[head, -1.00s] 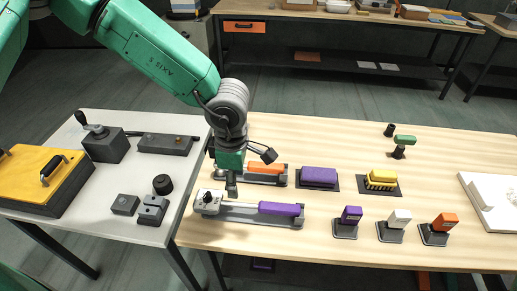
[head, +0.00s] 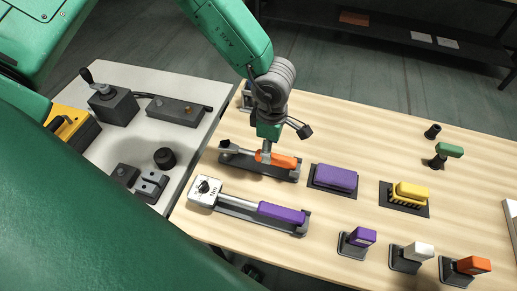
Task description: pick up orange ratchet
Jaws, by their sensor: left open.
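The orange ratchet (head: 284,161) lies in a dark holder (head: 245,166) on the wooden table, its orange handle to the right and its grey head to the left. My left gripper (head: 266,151) points down at the left end of the orange handle, with its jaws open. The fingers hide a little of the handle there. I cannot tell whether they touch it. My right gripper is not in view.
A purple-handled torque wrench (head: 282,213) lies in a holder just in front. A purple block (head: 336,177) and a yellow brush (head: 411,191) sit to the right. Small stamp-like tools, one purple (head: 362,237), line the front. A grey side table (head: 145,150) stands left.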

